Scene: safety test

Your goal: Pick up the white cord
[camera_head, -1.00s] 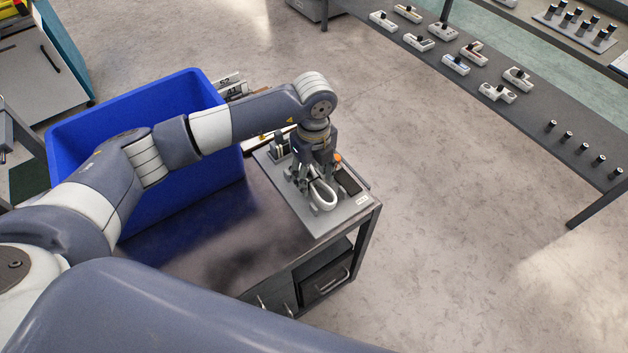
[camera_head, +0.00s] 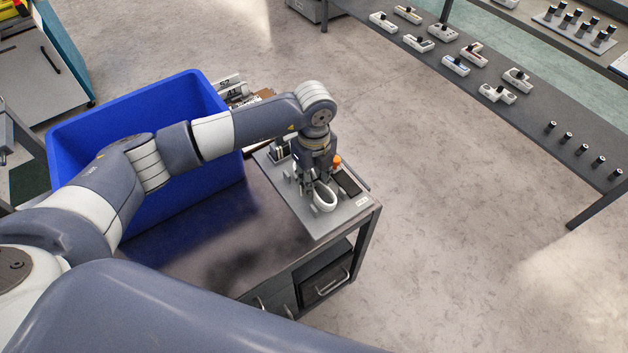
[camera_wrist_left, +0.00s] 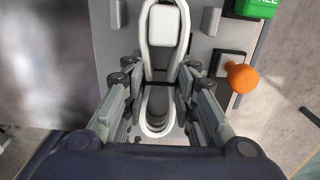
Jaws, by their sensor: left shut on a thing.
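The white cord (camera_head: 325,199) is a looped band on the grey fixture board (camera_head: 325,222) at the corner of the dark table. My left gripper (camera_head: 311,184) points down over the board, shut on the cord. In the left wrist view, the loop of the white cord (camera_wrist_left: 146,48) runs lengthwise between the finger pairs of my left gripper (camera_wrist_left: 158,82). A white block sits inside the loop's upper part. The head view partly hides the cord behind the fingers. I cannot tell whether the cord is clear of the board. My right gripper is not in view.
An orange knob (camera_wrist_left: 242,77) stands close to the right of the fingers, with a green block (camera_wrist_left: 256,7) above it. A large blue bin (camera_head: 130,135) stands behind and under my left arm. The dark table (camera_head: 205,240) is bare left of the board.

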